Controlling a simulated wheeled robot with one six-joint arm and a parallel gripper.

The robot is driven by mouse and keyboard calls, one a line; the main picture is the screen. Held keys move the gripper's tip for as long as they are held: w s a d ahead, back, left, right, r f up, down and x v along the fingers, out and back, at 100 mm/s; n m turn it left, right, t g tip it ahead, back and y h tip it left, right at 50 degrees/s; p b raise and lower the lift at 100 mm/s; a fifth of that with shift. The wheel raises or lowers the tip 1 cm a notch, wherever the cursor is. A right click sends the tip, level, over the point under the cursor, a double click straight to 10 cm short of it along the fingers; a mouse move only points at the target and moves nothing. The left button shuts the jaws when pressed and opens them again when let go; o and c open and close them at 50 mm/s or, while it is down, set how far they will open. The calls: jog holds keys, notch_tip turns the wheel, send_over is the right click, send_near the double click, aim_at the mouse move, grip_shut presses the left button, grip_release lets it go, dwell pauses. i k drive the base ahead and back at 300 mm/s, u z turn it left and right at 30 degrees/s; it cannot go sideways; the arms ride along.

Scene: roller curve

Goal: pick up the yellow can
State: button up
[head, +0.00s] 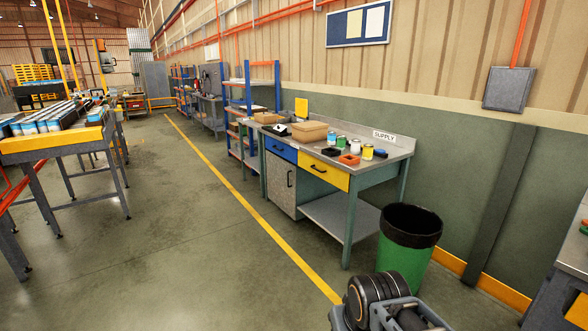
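A small yellow can (367,152) stands upright near the front right of the workbench top (345,164). Part of my arm shows at the bottom edge, well short of the bench. My gripper's fingers do not show.
A green bin with a black liner (406,254) stands at the bench's near right end. Cardboard trays (305,131) lie further back on the bench. A yellow floor line (270,241) runs along the bench front. Open floor lies left, before a roller conveyor (52,142).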

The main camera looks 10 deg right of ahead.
aim_at(368, 149)
jog(key=u, duration=0.1)
jog(key=i, duration=1.9)
jog(key=z, duration=0.6)
jog(key=i, duration=2.1)
jog(key=z, duration=0.9)
jog(key=i, duration=0.4)
